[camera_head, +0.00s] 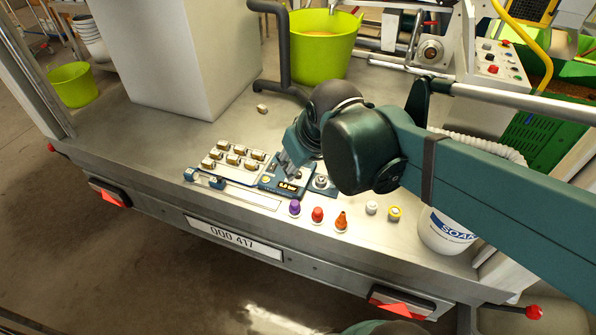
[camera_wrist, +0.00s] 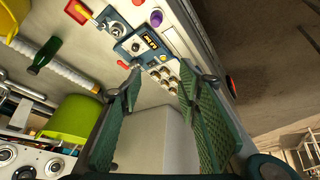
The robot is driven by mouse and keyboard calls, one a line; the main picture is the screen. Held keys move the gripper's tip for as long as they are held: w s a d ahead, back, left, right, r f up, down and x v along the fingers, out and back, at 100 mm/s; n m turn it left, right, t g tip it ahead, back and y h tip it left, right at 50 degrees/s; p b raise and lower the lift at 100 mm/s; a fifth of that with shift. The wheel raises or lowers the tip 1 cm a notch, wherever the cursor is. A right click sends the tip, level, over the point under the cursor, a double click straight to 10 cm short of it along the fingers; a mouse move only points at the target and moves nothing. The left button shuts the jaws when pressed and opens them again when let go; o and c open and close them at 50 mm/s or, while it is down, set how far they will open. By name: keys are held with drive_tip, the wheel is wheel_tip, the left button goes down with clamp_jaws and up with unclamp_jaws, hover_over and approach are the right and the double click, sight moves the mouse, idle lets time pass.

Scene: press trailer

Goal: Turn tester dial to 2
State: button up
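The tester is a small blue panel with a dark display, among the fittings on the trailer bed; it shows in the head view (camera_head: 270,185) and in the wrist view (camera_wrist: 126,50). The display seems to read 0.0 bar in the head view. A small dial (camera_wrist: 136,47) sits beside the display in the wrist view; its setting is too small to read. My gripper (camera_head: 286,162) is just above the tester in the head view and partly hides it. In the wrist view my gripper (camera_wrist: 160,66) has its fingers apart with nothing between them, and the dial lies beyond the left fingertip.
A blue plate with a round knob (camera_head: 321,182) is right of the tester. Several metal blocks (camera_head: 232,159) sit at its left. Purple (camera_head: 294,208), red (camera_head: 317,215) and orange (camera_head: 341,221) pieces stand in front.

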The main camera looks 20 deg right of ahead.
drive_tip(key=w+d+f+n+g, duration=0.1)
drive_tip(key=w+d+f+n, duration=0.1)
drive_tip(key=w, duration=0.5)
drive_tip(key=n+g, duration=0.5)
hover_over(298, 173)
wheel_tip(298, 173, down, 21)
drive_tip(key=shift+f, duration=0.1)
drive_tip(key=shift+f, duration=0.1)
drive_tip(key=shift+f+b, duration=0.7)
drive_tip(key=shift+f, duration=3.1)
drive_tip(key=c, duration=0.9)
